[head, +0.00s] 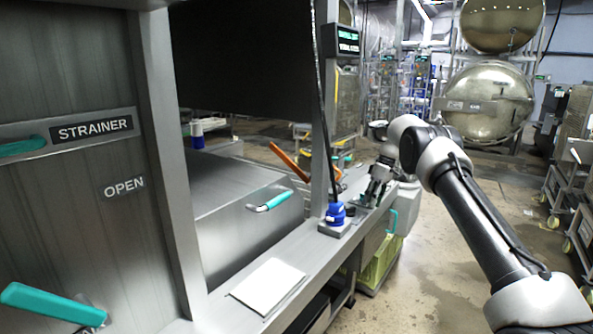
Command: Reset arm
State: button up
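My arm comes in from the lower right and reaches forward over the floor, its wrist bent back toward the steel counter. My gripper (369,196) hangs low at the far part of the counter, past the blue knob. The gripper is small and dark here, and I cannot make out whether its fingers are apart or closed, or whether anything is between them.
A steel cabinet with a STRAINER label (92,129) and teal handles (52,303) fills the left. On the counter lie a white sheet (268,286) and a blue knob (335,213). A yellow-green crate (379,264) sits below. Open floor (455,290) lies to the right.

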jog(key=s+d+r+m+h, duration=0.15)
jog(key=s+r+m, duration=0.25)
jog(key=s+r, duration=0.5)
jog(key=s+d+r+m+h, duration=0.1)
jog(key=s+d+r+m, duration=0.4)
jog(key=s, duration=0.8)
jog(key=s+r+t, duration=0.2)
jog(key=s+r, duration=0.2)
jog(key=s, duration=1.2)
jog(key=s+r+t, duration=0.3)
jog(key=s+r, duration=0.1)
jog(key=s, duration=1.3)
jog(key=shift+d+r+m+t+h, duration=0.2)
jog(key=shift+d+m+t+h, duration=0.15)
jog(key=shift+d, duration=0.1)
